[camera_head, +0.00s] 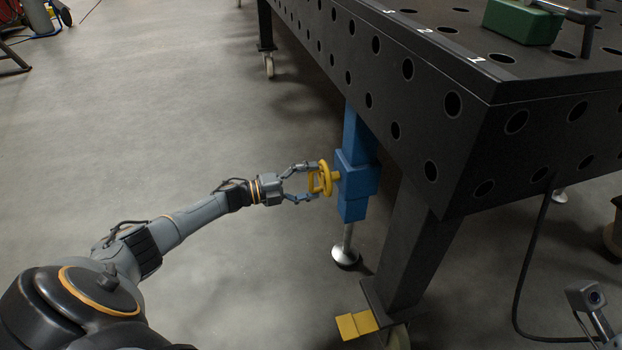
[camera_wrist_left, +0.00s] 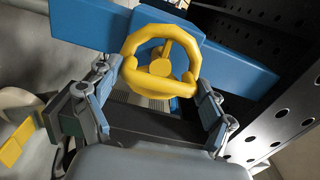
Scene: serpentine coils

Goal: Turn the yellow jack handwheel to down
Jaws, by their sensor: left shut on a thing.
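The yellow handwheel (camera_head: 325,179) sticks out to the left from the blue jack (camera_head: 357,172) under the black table. My left gripper (camera_head: 309,182) is shut on the handwheel, with one finger on each side of its rim. In the left wrist view the handwheel (camera_wrist_left: 159,66) fills the upper middle, its hub and spokes facing me. The left gripper's fingers (camera_wrist_left: 155,96) flank its lower rim there. The jack's silver foot (camera_head: 345,255) stands over the floor below the blue body.
The black perforated table (camera_head: 440,110) overhangs the jack at the right. Its slanted leg (camera_head: 408,260) stands close beside the jack, with a yellow pedal (camera_head: 357,324) at its base. A green case (camera_head: 522,20) lies on top.

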